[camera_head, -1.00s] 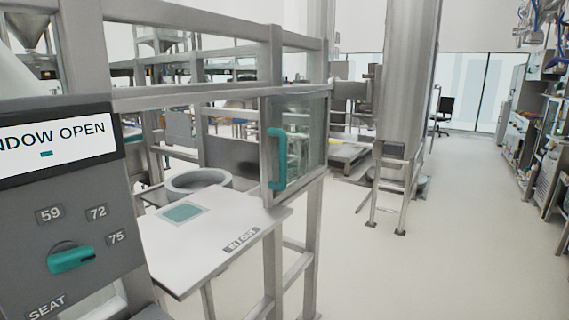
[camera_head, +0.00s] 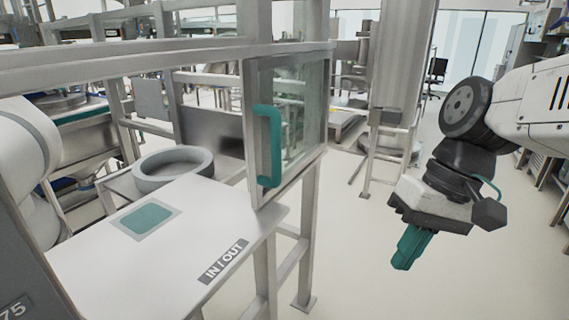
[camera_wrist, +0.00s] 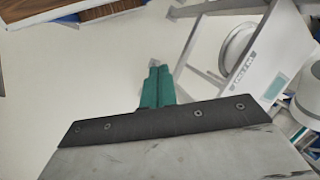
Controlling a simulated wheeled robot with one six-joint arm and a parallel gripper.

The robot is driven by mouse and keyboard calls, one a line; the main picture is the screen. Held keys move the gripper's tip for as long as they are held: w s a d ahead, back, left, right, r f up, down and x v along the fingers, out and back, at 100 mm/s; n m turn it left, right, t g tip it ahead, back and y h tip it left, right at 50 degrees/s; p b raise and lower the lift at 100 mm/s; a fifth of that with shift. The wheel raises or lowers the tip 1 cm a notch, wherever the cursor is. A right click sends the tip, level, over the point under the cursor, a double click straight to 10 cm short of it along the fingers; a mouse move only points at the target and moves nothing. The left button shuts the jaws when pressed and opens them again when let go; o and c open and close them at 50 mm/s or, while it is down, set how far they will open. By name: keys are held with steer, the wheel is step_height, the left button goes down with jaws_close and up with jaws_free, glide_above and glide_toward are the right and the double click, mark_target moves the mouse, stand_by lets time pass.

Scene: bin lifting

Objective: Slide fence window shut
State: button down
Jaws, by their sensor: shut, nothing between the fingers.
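The fence window (camera_head: 302,110) is a clear pane in a grey metal frame at the right end of the fence, in the head view. A teal vertical handle (camera_head: 275,146) sits on its near edge. The fence opening to the left of the window is uncovered. My gripper (camera_head: 404,264) is at the right of the head view, pointing down, apart from the window and to the right of it. Its teal fingers are together and empty. They also show in the wrist view (camera_wrist: 157,82), above the floor.
A white shelf (camera_head: 190,240) marked IN / OUT with a teal square lies below the opening. A grey ring (camera_head: 172,168) stands behind it. Fence posts and rails (camera_head: 262,280) stand under the window. A steel tank (camera_head: 399,55) is behind. Floor around my gripper is clear.

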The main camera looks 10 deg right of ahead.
steer(key=w+a+r+y, duration=0.1)
steer(key=w+a+y, duration=0.25)
steer(key=w, duration=0.35)
steer(key=w+a+r+y, duration=0.1)
steer(key=w+a+y, duration=0.1)
steer(key=w+y, duration=0.35)
steer(key=w+d+f+m+t+y, duration=0.1)
steer(key=w+d+t+y, duration=0.15)
steer(key=w, duration=0.65)
steer(key=w+d+f+m+t+y, duration=0.1)
steer(key=w+d+t+y, duration=0.15)
steer(key=w, duration=0.65)
steer(key=s+a, duration=0.2)
steer(key=a, duration=1)
steer(key=shift+g, duration=0.4)
steer(key=shift+s, duration=0.1)
